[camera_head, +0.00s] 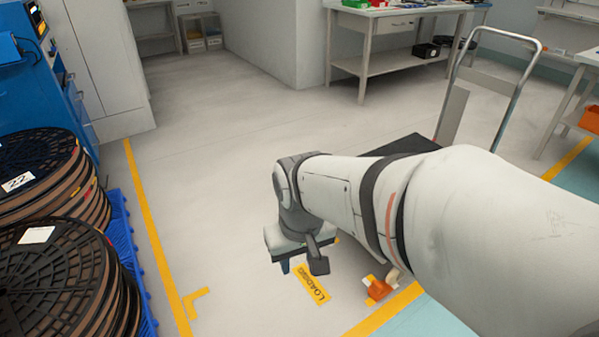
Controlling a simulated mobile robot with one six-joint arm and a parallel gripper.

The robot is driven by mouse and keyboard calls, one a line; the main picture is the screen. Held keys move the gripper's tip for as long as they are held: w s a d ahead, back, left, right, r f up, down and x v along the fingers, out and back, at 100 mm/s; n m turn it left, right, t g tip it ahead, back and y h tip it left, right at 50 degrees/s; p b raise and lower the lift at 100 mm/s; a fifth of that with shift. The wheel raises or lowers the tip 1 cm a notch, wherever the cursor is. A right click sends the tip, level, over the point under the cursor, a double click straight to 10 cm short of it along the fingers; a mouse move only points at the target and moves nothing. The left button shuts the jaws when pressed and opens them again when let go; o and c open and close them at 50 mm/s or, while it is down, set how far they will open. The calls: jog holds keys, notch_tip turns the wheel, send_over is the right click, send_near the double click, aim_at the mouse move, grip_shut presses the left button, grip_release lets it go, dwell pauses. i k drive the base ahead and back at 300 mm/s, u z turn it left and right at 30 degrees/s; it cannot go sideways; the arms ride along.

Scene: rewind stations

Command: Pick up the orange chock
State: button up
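The orange chock (379,291) lies on the floor near the bottom centre, beside the yellow floor line. A pale piece partly covered by my arm is next to it. My arm reaches in from the right, and my gripper (286,267) points down to the left of the chock, apart from it. Only a small bluish tip shows below the wrist, with a dark part to its right. The fingers are mostly hidden, so I cannot tell whether they are open or shut.
A yellow floor label reading LOADING (312,284) lies between gripper and chock. Large stacked reels (50,280) on a blue pallet (122,235) stand at left. A cart with a metal handle (516,88) is behind my arm. A workbench (400,62) stands at the back. The middle floor is clear.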

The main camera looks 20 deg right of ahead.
aim_at(377, 290)
jog(key=u, duration=0.05)
jog(key=i, duration=1.3)
jog(key=z, duration=2.1)
